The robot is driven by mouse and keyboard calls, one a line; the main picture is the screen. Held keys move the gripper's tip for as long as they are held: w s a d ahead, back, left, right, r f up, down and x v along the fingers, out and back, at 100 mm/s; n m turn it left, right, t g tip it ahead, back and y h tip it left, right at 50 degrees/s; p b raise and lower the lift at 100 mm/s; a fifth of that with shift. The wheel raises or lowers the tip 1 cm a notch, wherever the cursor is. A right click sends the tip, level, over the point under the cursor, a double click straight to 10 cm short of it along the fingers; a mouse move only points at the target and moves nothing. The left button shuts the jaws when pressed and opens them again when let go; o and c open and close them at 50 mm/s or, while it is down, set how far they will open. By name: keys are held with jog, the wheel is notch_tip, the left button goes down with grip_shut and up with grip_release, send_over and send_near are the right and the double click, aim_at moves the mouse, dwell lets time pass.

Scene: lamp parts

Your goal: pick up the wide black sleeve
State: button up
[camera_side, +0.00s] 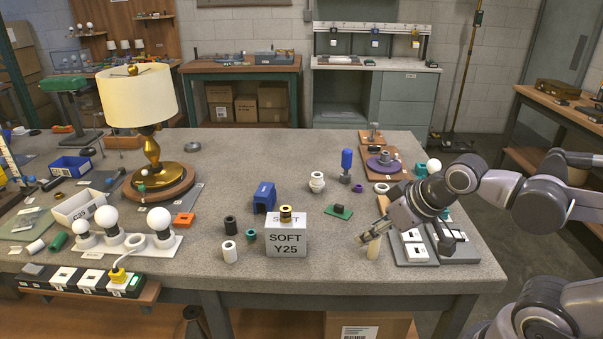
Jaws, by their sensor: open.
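A short black hollow cylinder (230,225), which looks like the wide black sleeve, stands upright on the grey table, left of the white SOFT Y25 block. A white hollow cylinder (229,252) stands just in front of it. My gripper (368,236) is open at the right part of the table, tilted down to the left. It is well to the right of the black sleeve and apart from it. A pale tan upright piece (374,248) shows right at the fingertips; I cannot tell whether they touch it.
The SOFT Y25 block (286,238) with a brass ring on top stands between my gripper and the sleeve. A small green ring (251,235), an orange block (184,219) and a blue holder (264,197) are near the sleeve. A lamp (140,100) stands at the left.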

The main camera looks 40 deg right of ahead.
jog(key=shift+o, duration=1.1)
jog(key=w+a+r+m+g, duration=0.1)
jog(key=w+r, duration=0.4)
jog(key=w, duration=0.3)
jog(key=m+g+h, duration=0.2)
jog(key=m, duration=0.2)
send_over(230, 219)
jog(key=s+a, duration=0.2)
jog(key=s, duration=0.2)
notch_tip(230, 219, down, 9)
jog(key=shift+x, duration=5.3)
jog(key=shift+w, duration=0.15)
